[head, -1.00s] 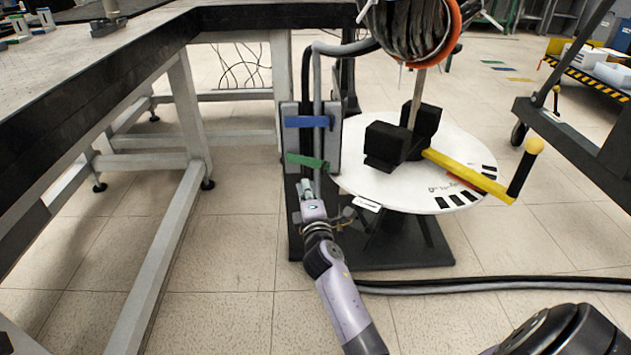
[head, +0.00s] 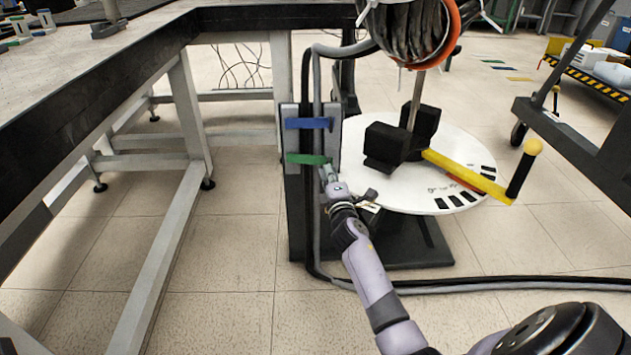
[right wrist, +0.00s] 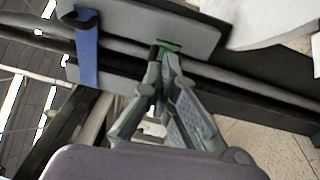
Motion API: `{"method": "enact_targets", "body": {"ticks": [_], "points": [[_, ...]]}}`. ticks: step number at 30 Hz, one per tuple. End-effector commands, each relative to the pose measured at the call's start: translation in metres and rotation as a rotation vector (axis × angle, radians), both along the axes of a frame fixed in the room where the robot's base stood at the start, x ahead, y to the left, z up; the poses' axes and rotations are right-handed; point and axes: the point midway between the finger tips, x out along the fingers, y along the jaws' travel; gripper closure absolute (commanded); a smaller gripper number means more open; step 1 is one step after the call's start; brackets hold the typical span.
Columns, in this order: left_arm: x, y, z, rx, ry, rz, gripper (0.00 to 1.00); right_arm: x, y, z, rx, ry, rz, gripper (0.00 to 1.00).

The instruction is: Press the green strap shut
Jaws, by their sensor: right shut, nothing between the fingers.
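The green strap (head: 307,159) lies about level across the two hoses, on the lower part of the grey upright plate (head: 334,140). My right gripper (head: 326,170) is at the strap's right end, its fingers shut and empty. In the right wrist view the closed fingertips (right wrist: 165,56) are right at the green strap (right wrist: 170,45), touching or nearly so. The fingers hide most of the strap there, so I cannot tell whether its end is fastened. My left gripper is not in view.
A blue strap (head: 306,123) crosses the hoses above the green one. A white round turntable (head: 460,160) with a yellow crank arm (head: 465,174) stands just right of the plate. A workbench (head: 150,50) is at left. Hoses (head: 480,285) run along the floor.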

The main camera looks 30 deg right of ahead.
Motion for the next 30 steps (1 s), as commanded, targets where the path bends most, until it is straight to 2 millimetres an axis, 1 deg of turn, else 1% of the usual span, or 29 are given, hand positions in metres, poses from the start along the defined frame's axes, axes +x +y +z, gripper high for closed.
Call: {"method": "enact_targets", "body": {"ticks": [1,4,12,17,20,23,30], "points": [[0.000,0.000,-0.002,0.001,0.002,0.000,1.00,0.004,-0.008,-0.001,-0.001,-0.001,0.000,1.00],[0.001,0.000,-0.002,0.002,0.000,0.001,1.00,0.008,-0.015,-0.001,-0.001,0.000,0.001,1.00],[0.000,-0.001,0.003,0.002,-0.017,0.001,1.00,0.008,-0.016,-0.001,0.001,0.000,0.002,1.00],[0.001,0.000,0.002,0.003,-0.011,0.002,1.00,0.005,-0.014,-0.001,0.000,0.000,0.002,1.00],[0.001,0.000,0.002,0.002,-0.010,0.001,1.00,-0.004,-0.011,-0.002,-0.001,0.001,0.001,1.00],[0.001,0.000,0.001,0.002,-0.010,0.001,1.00,-0.019,-0.004,-0.003,-0.002,0.002,0.003,1.00],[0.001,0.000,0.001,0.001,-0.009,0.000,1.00,-0.066,0.016,-0.006,0.003,0.002,0.003,1.00]]}}
